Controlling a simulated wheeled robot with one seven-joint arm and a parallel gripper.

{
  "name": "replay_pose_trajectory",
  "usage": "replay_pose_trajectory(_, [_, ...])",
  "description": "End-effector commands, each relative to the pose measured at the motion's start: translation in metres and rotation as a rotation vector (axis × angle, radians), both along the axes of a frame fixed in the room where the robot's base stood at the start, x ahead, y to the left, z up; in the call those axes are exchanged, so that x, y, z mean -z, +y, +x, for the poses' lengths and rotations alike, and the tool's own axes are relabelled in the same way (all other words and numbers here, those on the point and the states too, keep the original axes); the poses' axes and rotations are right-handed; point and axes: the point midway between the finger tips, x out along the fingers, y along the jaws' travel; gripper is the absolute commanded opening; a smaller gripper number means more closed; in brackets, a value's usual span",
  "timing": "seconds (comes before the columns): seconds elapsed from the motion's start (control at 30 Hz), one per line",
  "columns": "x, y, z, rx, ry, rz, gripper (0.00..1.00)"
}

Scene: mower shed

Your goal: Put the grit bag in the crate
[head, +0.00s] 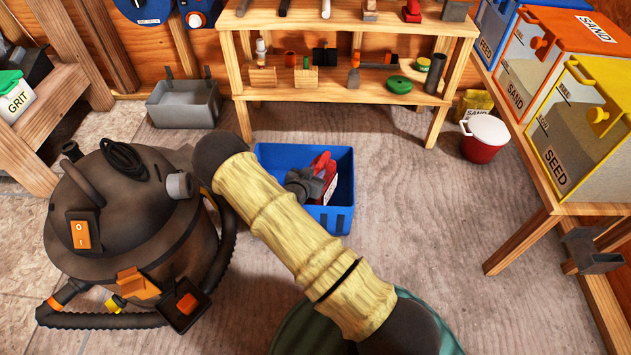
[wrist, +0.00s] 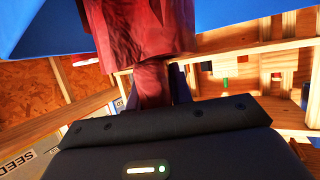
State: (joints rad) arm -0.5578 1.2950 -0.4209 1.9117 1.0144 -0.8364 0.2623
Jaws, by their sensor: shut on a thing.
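The blue crate (head: 335,221) stands on the floor in the middle of the head view, partly hidden by my arm. A red bag with a white label (head: 325,170), which I take as the grit bag, is inside the crate's outline; the label is too small to read. My gripper (head: 314,181) is shut on the bag there. In the wrist view the dark red bag (wrist: 145,35) is gathered at a neck between the fingers (wrist: 160,90), with blue crate (wrist: 40,22) on both sides. I cannot tell whether the bag touches the crate's bottom.
A wooden shelf (head: 350,95) with tools stands behind the crate. A dark vacuum (head: 140,215) with a hose stands at left, a grey bin (head: 183,105) behind it. A red bucket (head: 484,140) and a bench with seed and sand bins (head: 560,65) are at right. Floor right of the crate is clear.

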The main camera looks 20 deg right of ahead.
Motion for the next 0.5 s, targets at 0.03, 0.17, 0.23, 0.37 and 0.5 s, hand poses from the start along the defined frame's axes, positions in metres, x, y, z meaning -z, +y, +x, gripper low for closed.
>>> replay_pose_trajectory(0.03, [-0.001, 0.000, 0.001, 0.000, -0.005, -0.002, 0.00])
replay_pose_trajectory(0.17, [0.010, 0.000, 0.001, -0.001, -0.005, -0.002, 0.00])
replay_pose_trajectory(0.23, [0.020, 0.000, 0.001, -0.001, -0.004, -0.003, 0.00])
replay_pose_trajectory(0.37, [0.034, 0.000, 0.001, -0.001, -0.005, -0.002, 0.00])
replay_pose_trajectory(0.5, [0.036, 0.000, 0.001, 0.000, -0.006, -0.002, 0.00])
